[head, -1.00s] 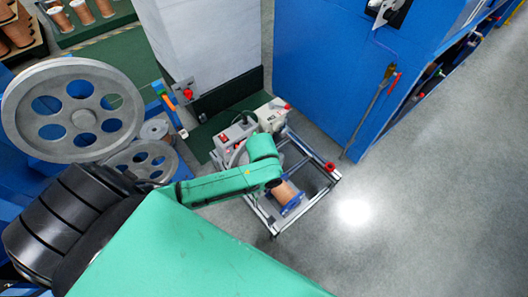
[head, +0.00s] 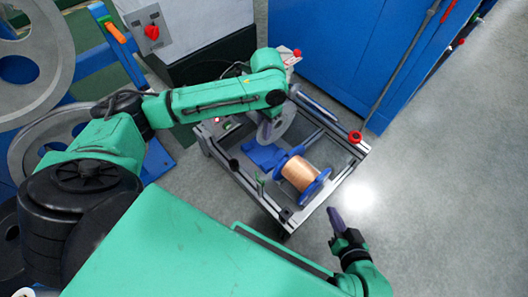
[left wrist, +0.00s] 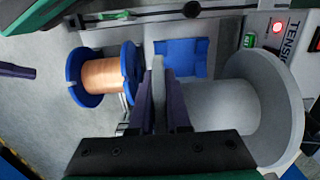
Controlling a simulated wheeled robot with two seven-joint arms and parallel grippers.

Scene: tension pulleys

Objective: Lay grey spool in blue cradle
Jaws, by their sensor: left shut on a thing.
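The grey spool (head: 284,126) is at the back of the cart in the head view, partly behind my left arm. In the left wrist view the grey spool (left wrist: 238,104) lies on its side. My left gripper (left wrist: 160,105) is shut on one flange of it. The blue cradle (head: 265,156) is just in front of the spool in the head view. In the left wrist view the cradle (left wrist: 182,57) looks empty, beyond the fingertips. My right gripper (head: 336,220) is beside the cart at the lower right, apart from everything; its finger gap is hidden.
A blue spool with copper wire (head: 302,173) sits on the cart right of the cradle. A grey metal frame (head: 343,172) with a red knob edges the cart. A control box (left wrist: 279,35) stands behind. Blue cabinets (head: 330,45) are beyond; the floor at right is clear.

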